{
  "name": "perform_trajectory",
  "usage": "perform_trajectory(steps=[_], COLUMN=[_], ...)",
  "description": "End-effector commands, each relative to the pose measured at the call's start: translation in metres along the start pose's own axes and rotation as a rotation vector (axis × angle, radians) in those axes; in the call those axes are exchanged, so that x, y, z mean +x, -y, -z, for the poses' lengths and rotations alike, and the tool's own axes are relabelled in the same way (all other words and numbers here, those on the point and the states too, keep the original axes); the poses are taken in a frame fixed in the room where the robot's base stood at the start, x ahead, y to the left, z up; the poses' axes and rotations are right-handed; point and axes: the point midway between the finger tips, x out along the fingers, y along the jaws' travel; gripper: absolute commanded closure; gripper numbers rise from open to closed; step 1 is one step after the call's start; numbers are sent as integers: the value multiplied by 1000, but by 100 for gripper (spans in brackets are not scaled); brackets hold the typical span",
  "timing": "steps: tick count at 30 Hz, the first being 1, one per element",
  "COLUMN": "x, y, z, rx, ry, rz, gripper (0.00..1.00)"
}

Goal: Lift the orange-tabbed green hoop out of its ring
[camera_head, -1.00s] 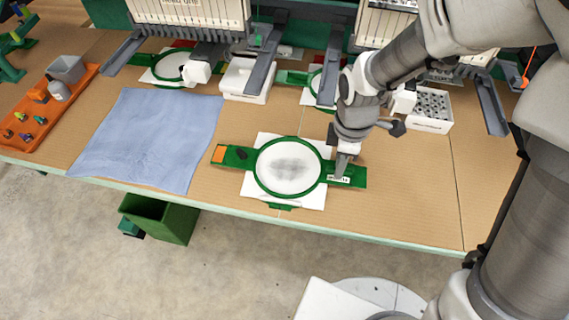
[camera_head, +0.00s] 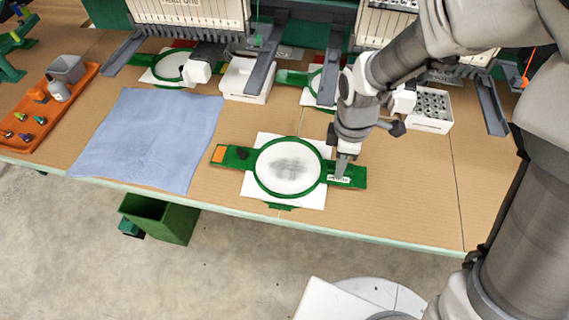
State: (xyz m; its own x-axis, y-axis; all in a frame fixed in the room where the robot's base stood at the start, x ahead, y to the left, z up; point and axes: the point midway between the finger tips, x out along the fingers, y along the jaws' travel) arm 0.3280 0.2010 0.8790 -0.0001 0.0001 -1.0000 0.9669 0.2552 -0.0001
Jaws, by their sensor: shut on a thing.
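The green hoop (camera_head: 258,178) lies flat near the front edge of the table. Its left arm carries an orange tab (camera_head: 218,154) and its right arm a white label (camera_head: 341,180). White fabric (camera_head: 288,168) with a grey smudge fills the round frame, and its square corners stick out around it. My gripper (camera_head: 342,174) points down at the hoop's right arm, beside the label, and is shut on it. The fingertips are small here and partly hidden by the wrist. I cannot tell the inner hoop from the outer ring at this size.
A blue cloth (camera_head: 147,139) lies left of the hoop. An orange tray (camera_head: 45,115) with small parts is at the far left. Embroidery machines with grey arms (camera_head: 262,68), a white bin (camera_head: 246,80) and a bobbin box (camera_head: 431,110) stand behind. The table right of the hoop is clear.

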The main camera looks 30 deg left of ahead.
Motion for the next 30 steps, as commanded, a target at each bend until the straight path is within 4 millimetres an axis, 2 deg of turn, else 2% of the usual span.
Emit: perform_trajectory(steps=[8, 30], x=[-2, -25], y=[0, 0], z=[0, 0], rx=[0, 0], ry=[0, 0], rz=[-1, -1], gripper=[100, 100])
